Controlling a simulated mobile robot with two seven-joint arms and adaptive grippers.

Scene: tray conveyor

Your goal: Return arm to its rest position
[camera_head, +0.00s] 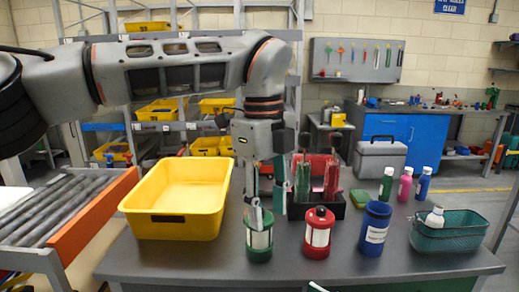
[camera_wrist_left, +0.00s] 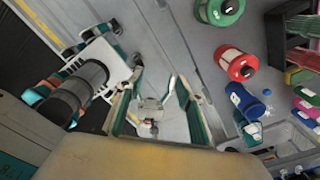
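My left gripper (camera_head: 264,200) hangs pointing down from the left arm, over the grey table. It is just right of the yellow bin and behind the green canister (camera_head: 259,240). In the left wrist view its two teal-padded fingers (camera_wrist_left: 158,98) stand apart with nothing between them. The green canister (camera_wrist_left: 220,10) lies outside the fingers there. A small green and white piece (camera_head: 318,287) at the bottom edge of the head view may be part of my right gripper, but its state cannot be made out.
The empty yellow bin (camera_head: 128,206) stands on the table's left. A red canister (camera_head: 317,233), a blue jar (camera_head: 375,228) and a green basket (camera_head: 448,238) stand along the front. A black rack (camera_head: 300,210) holds tools behind. A roller conveyor (camera_head: 45,205) is at left.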

